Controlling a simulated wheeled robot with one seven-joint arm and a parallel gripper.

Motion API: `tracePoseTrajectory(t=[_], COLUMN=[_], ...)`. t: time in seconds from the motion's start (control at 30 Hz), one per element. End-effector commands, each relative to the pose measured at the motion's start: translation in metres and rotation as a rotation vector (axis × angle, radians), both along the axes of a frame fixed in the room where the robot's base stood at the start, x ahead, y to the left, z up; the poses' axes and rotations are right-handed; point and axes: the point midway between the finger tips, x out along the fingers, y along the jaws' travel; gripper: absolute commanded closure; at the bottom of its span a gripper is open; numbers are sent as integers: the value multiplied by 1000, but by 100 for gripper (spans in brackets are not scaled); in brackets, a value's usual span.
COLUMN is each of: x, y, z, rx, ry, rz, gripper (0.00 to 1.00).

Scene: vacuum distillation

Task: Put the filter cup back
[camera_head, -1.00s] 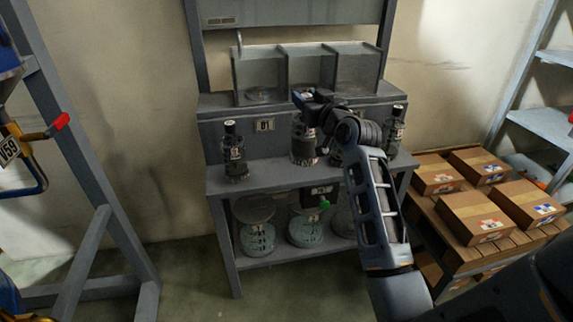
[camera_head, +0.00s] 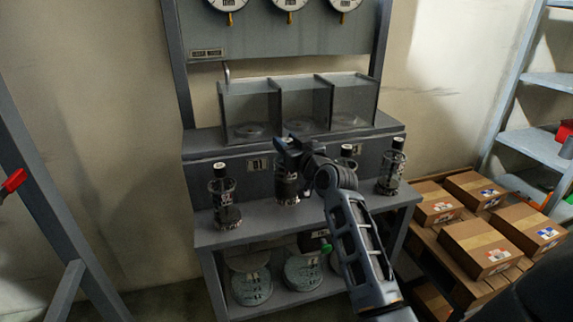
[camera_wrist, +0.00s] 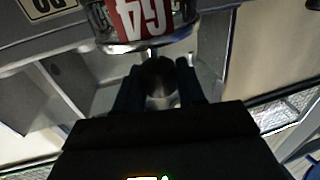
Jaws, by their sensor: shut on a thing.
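A dark cylindrical filter cup (camera_head: 287,186) hangs upright under my gripper (camera_head: 288,152), over the left-middle part of the bench shelf. My gripper is shut on the black knob (camera_wrist: 160,78) at its top. In the wrist view the cup's red label (camera_wrist: 143,18) with white characters shows at the top edge, upside down. I cannot tell whether the cup's base touches the shelf. Similar cups stand at the left (camera_head: 223,200) and right (camera_head: 392,168) of the shelf (camera_head: 255,225). Another (camera_head: 347,157) is partly hidden behind my arm.
Three grey open compartments (camera_head: 298,105) stand above the shelf, with round gauges (camera_head: 290,4) higher up. Cardboard boxes (camera_head: 490,240) lie on a pallet at right. A metal frame (camera_head: 40,190) stands at left.

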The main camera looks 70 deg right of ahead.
Motion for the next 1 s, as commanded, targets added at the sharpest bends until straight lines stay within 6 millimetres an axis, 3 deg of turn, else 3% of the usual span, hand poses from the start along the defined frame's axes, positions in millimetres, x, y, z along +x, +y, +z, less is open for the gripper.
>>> tracePoseTrajectory(t=[0.17, 0.43, 0.87, 0.9, 1.0], x=[0, 0, 0, 0, 0], y=[0, 0, 0, 0, 0], z=[-9, -41, -46, -46, -46], rx=[-2, 0, -3, 0, 0], ry=[-3, -4, -4, -1, -1], rz=[-1, 0, 0, 0, 0], gripper=[100, 100, 100, 57, 48])
